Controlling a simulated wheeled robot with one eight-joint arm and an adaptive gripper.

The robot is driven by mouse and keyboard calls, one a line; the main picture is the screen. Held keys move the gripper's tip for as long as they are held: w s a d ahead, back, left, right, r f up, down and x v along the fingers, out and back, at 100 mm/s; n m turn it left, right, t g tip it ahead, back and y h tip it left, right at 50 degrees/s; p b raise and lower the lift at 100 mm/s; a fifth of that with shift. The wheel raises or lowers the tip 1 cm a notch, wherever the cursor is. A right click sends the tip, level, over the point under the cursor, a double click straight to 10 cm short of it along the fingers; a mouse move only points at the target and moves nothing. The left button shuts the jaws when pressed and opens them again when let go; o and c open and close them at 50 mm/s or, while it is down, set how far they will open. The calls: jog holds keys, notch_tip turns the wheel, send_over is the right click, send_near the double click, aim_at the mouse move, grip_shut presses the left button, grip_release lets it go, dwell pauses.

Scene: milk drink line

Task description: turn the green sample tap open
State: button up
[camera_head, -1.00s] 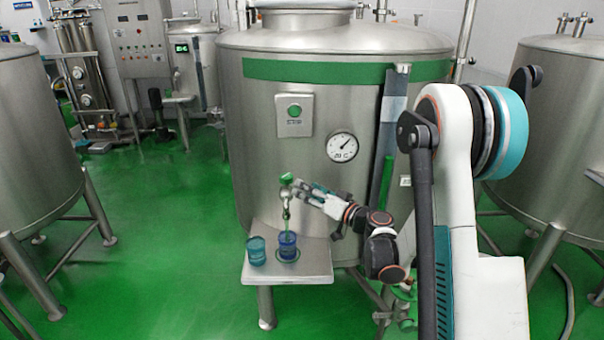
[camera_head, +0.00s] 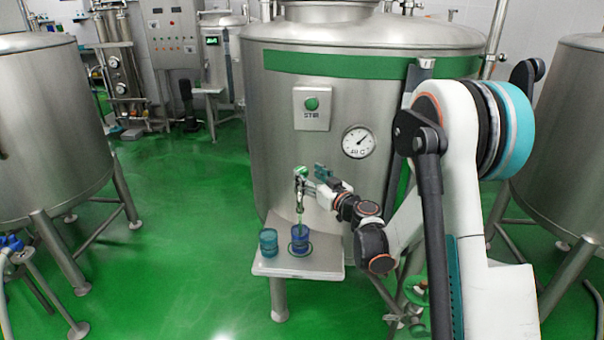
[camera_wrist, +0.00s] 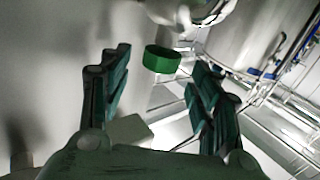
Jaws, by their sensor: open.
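The green tap handle (camera_head: 301,172) sits on a metal sample tap (camera_head: 300,190) at the tank's front, above a small table. My gripper (camera_head: 317,182) is just right of the handle in the head view, close to it. In the wrist view the green handle (camera_wrist: 162,60) shows between the tips of my open gripper (camera_wrist: 158,66), with a visible gap to each finger. The pale metal tap body (camera_wrist: 190,12) is behind it. A blue cup (camera_head: 302,246) stands under the spout.
A teal cup (camera_head: 268,242) stands left of the blue cup on the steel table (camera_head: 325,268). The tank (camera_head: 275,120) carries a green stir button (camera_head: 312,104) and a dial gauge (camera_head: 358,142). Other tanks stand left and right. Green floor is free at left.

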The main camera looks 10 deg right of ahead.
aim_at(305, 173)
jog(key=shift+b+x, duration=0.3)
jog(key=shift+x, duration=2)
jog(key=c, duration=1.1)
